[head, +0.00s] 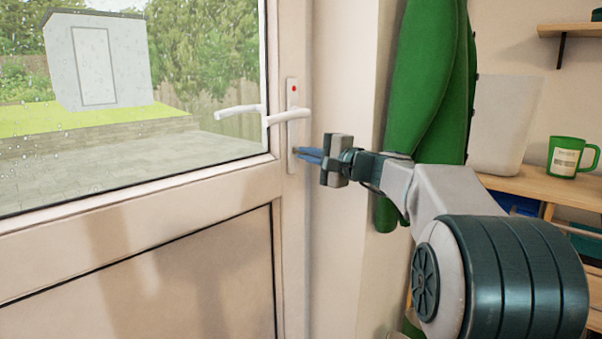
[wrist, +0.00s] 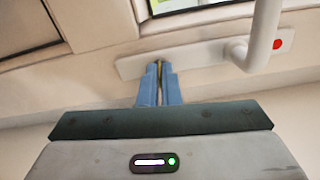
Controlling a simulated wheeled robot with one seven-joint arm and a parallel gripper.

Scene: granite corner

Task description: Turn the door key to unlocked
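The door key (wrist: 160,66) is a thin brass-coloured sliver between my fingertips in the wrist view, at the white lock plate. In the head view my fingers hide it. My gripper (head: 299,153) has blue fingers reaching left to the lower part of the lock plate (head: 292,96). In the wrist view my gripper (wrist: 159,72) has its two fingertips drawn close together, one on each side of the key, and looks shut on it. The key's turn angle is too small to read. A red dot (head: 293,88) shows on the plate above the handle.
The white door handle (head: 289,117) sticks out just above my fingers. The pale door (head: 150,215) with its glass pane looks closed. A green hanging garment (head: 425,75) is close behind my wrist. A shelf with a green mug (head: 566,157) stands at the right.

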